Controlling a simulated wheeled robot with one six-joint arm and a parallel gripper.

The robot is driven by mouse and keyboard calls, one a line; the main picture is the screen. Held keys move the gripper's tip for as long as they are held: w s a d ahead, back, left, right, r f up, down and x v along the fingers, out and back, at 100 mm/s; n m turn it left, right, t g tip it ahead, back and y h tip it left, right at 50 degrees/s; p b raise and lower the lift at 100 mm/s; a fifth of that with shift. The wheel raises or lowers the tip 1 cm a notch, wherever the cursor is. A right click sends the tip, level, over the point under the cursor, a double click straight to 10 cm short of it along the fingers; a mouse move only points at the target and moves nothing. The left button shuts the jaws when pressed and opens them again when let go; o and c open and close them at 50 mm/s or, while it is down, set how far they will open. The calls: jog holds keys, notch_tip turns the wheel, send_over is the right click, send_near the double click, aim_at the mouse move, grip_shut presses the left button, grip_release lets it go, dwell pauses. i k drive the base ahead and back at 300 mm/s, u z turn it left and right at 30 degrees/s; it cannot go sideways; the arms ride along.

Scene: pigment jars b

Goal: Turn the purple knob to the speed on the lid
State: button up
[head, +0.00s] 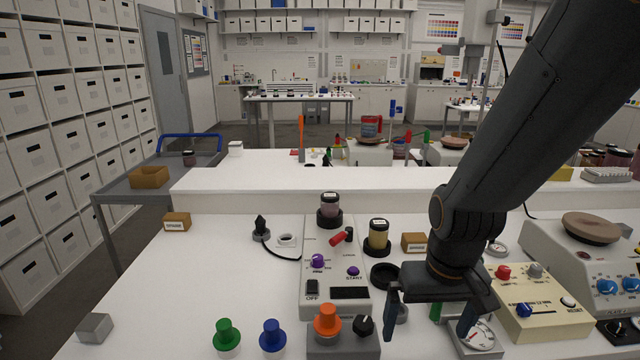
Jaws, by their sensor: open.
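The purple knob (317,261) sits on the left of a white control box's sloping face, with a label below it. I cannot read its pointer position. A smaller purple START button (353,271) is to its lower right. My gripper (428,320) points down, open and apparently empty, to the right of the box and apart from the knob.
A red-handled lever (341,238) rises behind the knob. A yellowish jar (378,234) and a black ring (384,275) are right of the box. An orange knob (327,319) stands in front. A cream box (536,302) is at right.

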aim_at(317, 261)
jog(key=z, duration=0.1)
jog(key=k, duration=0.95)
jog(key=u, duration=0.5)
jog(key=i, duration=1)
